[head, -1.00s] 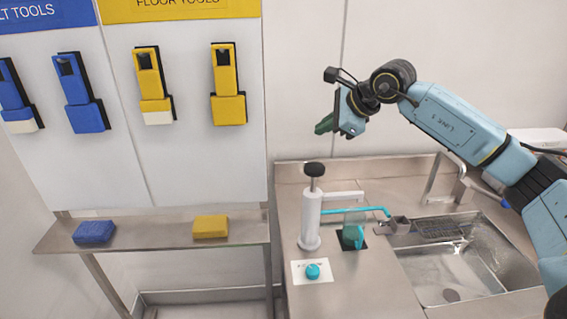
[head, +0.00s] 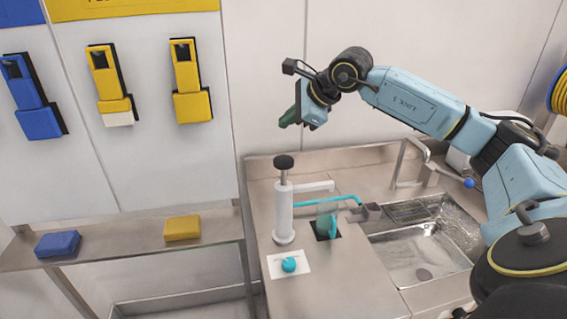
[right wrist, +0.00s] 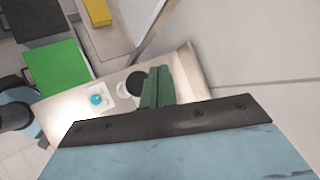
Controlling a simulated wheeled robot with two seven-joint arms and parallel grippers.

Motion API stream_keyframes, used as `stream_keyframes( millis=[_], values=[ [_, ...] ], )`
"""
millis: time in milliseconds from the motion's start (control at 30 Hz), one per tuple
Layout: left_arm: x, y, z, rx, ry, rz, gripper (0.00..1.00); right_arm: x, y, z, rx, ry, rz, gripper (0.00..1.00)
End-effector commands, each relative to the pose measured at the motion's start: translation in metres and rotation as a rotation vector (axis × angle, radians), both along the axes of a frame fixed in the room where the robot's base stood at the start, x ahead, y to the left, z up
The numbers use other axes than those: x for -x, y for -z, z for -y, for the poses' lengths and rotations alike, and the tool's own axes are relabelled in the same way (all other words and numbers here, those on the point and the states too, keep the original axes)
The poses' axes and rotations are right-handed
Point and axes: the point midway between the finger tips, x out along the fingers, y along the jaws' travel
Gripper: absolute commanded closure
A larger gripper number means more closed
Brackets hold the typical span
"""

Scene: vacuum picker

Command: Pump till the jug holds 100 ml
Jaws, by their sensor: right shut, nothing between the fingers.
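A white hand pump (head: 284,212) with a black knob (head: 284,162) stands upright on the steel counter. A turquoise tube (head: 325,202) runs from near the pump to the right. A clear jug (head: 327,219) with a turquoise handle stands on a dark square just right of the pump; its liquid level is too small to read. My right gripper (head: 286,122), with green fingers, is shut and empty in the air above the pump knob, not touching it. In the right wrist view the green fingers (right wrist: 158,90) partly cover the black knob (right wrist: 136,84). My left gripper is not in view.
A white card with a turquoise round piece (head: 289,264) lies in front of the pump. A sink (head: 420,255) with a tap (head: 410,160) is to the right. A shelf (head: 120,246) with blue and yellow blocks stands left, below hanging tools.

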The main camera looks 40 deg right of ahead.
Motion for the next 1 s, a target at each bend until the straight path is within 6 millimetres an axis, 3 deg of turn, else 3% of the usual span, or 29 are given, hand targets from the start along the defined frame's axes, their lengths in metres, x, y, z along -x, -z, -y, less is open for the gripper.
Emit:
stream_keyframes(
  millis=[100, 433, 1000],
  values=[
    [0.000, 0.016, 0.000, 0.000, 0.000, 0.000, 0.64, 0.000, 0.021, 0.000, 0.001, 0.001, -0.003, 1.00],
    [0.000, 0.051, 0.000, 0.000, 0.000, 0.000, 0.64, 0.000, 0.066, 0.000, 0.000, 0.000, -0.001, 1.00],
    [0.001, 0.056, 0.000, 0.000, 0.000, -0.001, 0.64, 0.000, 0.071, 0.000, 0.001, 0.001, -0.001, 1.00]
  ],
)
